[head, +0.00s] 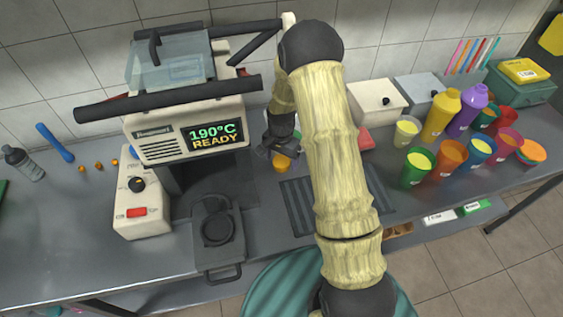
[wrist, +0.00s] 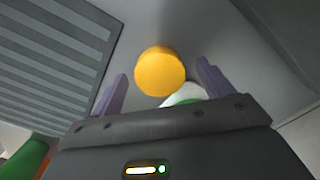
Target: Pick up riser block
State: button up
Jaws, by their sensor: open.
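A round orange-yellow block (head: 282,163), which looks like the riser block, sits on the grey counter just right of the machine. In the head view it is partly hidden under my gripper (head: 281,143). In the wrist view the block (wrist: 159,70) shows as a plain orange disc between my two purple fingers (wrist: 162,74). The fingers are apart, with a visible gap on each side of the block. I cannot tell how far the fingertips are above it. A white and green rounded thing (wrist: 182,96) shows just below it, partly hidden by the gripper body.
The cream press machine (head: 190,128) with a lit display stands close on the left. A slatted grey drip tray (head: 300,207) lies in front. Several coloured cups (head: 450,158), bottles (head: 440,115) and a cream box (head: 377,101) stand to the right.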

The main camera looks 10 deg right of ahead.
aim_at(283, 160)
dwell(0.4)
jog(key=c, duration=1.1)
jog(key=shift+d+r+b, duration=0.25)
jog(key=shift+r+b, duration=0.1)
jog(key=shift+r, duration=0.2)
notch_tip(283, 160, up, 6)
jog(key=shift+f+b, duration=0.1)
jog(key=shift+b, duration=0.25)
jog(key=d+b, duration=0.2)
jog(key=d, duration=1.7)
jog(key=shift+d+b, duration=0.3)
jog(key=shift+b, duration=0.1)
